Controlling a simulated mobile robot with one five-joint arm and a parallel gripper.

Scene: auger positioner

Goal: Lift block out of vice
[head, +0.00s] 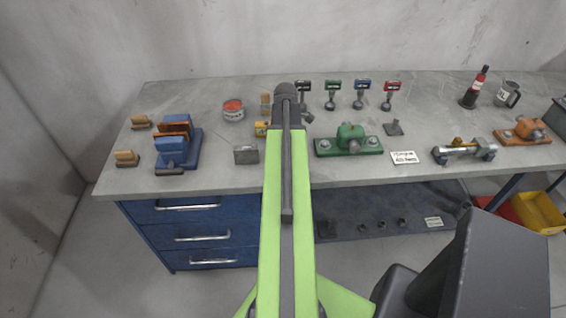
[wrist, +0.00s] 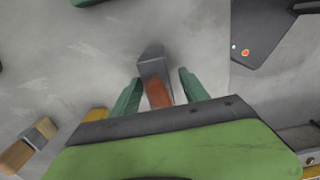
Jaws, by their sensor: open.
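A blue vice (head: 170,160) stands at the left of the bench in the head view. A rust-brown block (head: 175,128) sits upright between its jaws. My gripper (wrist: 161,76) is open in the wrist view, its two green fingers apart. A dark grey piece with a blurred reddish part (wrist: 154,66) shows between the fingers; I cannot tell what it is, or whether they touch it. In the head view my arm reaches over the middle of the bench, well to the right of the vice, and hides the fingers.
Wooden-topped pieces (head: 127,158) lie left of the vice. A tin (head: 233,110) and a grey box (head: 246,154) stand between vice and arm. A green fixture (head: 349,142) stands right of the arm, with several gauges behind. Bare bench lies around the tin.

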